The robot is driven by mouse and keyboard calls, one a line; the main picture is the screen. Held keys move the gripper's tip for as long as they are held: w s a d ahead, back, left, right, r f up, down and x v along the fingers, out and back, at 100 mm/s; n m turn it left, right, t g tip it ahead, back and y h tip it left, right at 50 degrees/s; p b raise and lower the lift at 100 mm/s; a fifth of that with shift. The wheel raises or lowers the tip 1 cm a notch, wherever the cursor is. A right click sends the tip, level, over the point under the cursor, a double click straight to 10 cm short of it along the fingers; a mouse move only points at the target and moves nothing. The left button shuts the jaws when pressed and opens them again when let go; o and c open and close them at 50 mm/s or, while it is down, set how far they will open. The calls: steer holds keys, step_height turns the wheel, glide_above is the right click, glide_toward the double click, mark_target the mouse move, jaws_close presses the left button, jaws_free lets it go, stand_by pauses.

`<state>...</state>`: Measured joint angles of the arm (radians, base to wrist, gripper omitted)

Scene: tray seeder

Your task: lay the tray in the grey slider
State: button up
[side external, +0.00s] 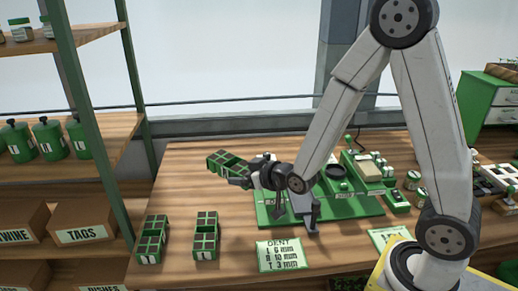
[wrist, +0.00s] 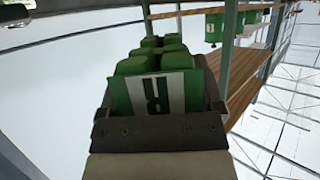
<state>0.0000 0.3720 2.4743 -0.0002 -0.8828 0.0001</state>
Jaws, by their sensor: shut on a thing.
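My gripper (side external: 243,174) is shut on a green tray (side external: 225,160) with several compartments and holds it in the air above the table, left of the green machine (side external: 345,209). The tray is tilted. In the wrist view the held tray (wrist: 133,93) stands beyond the dark jaw (wrist: 158,130), and its white label shows a letter that looks like an upside-down R. A grey part that looks like the slider (side external: 303,204) sits on the machine's green base, below my forearm. My wrist and forearm hide part of the machine, so I cannot see the whole slider.
Two more green trays (side external: 152,240) (side external: 206,236) stand at the table's front left. A card (side external: 281,255) reads DENT, L 6 mm, R 10 mm, T 3 mm. A shelf with green canisters (side external: 48,138) is at the left. The table's back left is clear.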

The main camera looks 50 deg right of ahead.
steer(key=shift+w+a, duration=0.1)
steer(key=shift+w, duration=0.05)
stand_by(0.5)
steer(key=shift+w+a+f+m+h, duration=0.35)
steer(key=shift+w+m+h, duration=0.2)
steer(key=shift+m+h, duration=0.2)
steer(key=shift+w+a+f+m+h, duration=0.2)
steer(key=shift+w+a+m+h, duration=0.1)
steer(key=shift+m+h, duration=0.25)
steer(key=shift+a+f+m+g+h, duration=0.5)
steer(key=shift+a+f+m+h, duration=0.3)
steer(key=shift+h, duration=0.4)
steer(key=s+a+f+m+g+h, duration=0.3)
steer(key=s+f+m+h, duration=0.1)
steer(key=s+m, duration=0.1)
steer(key=shift+a+f+h, duration=0.2)
steer(key=shift+f+h, duration=0.1)
steer(key=shift+h, duration=0.1)
steer(key=shift+f, duration=2.9)
